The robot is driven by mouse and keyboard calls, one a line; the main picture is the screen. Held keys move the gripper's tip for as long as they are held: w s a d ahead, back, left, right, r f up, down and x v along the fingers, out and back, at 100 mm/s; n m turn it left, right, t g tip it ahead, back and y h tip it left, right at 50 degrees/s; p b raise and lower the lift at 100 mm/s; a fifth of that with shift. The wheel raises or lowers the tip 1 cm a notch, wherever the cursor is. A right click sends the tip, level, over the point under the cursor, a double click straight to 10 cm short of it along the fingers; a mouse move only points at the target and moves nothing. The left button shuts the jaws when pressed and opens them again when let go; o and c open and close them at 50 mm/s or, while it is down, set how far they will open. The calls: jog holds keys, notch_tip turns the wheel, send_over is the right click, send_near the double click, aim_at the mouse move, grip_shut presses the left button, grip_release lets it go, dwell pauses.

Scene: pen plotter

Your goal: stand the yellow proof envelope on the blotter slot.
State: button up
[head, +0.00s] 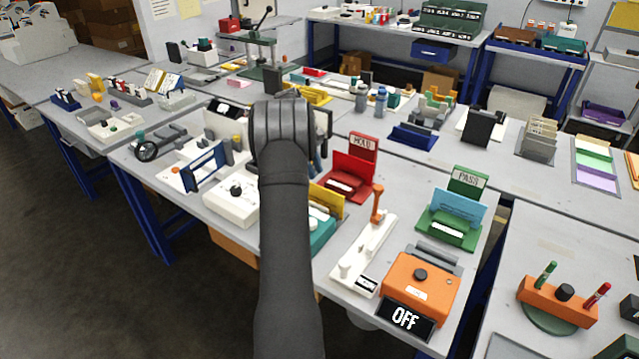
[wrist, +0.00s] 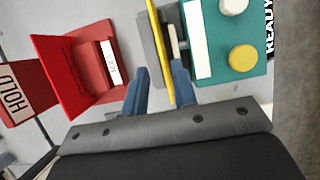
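The yellow proof envelope (wrist: 155,40) stands nearly edge-on in the wrist view, at a grey holder beside the teal box (wrist: 222,45). In the head view the envelope (head: 328,200) shows just right of my arm, behind the teal box (head: 322,236). My gripper (wrist: 160,72) is open, with its blue fingers on either side of the envelope. A gap shows at the left finger; the right finger is close, and I cannot tell if it touches. My arm mostly hides the fingers in the head view. I cannot tell for sure which thing is the blotter slot.
A red HOLD stand (head: 345,184) with a red card is close beside the envelope. A green PASS stand (head: 447,232) holds a light blue card. A white device with an orange lever (head: 377,205) and an orange box (head: 420,285) with an OFF display stand near the front edge.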

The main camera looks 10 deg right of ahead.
aim_at(323, 192)
jog(key=shift+v, duration=1.45)
jog(key=shift+f, duration=0.15)
jog(key=x, duration=1.1)
jog(key=shift+s+d+f, duration=0.1)
jog(key=shift+d+f, duration=0.05)
jog(key=shift+f, duration=0.1)
jog(key=shift+r, duration=1.75)
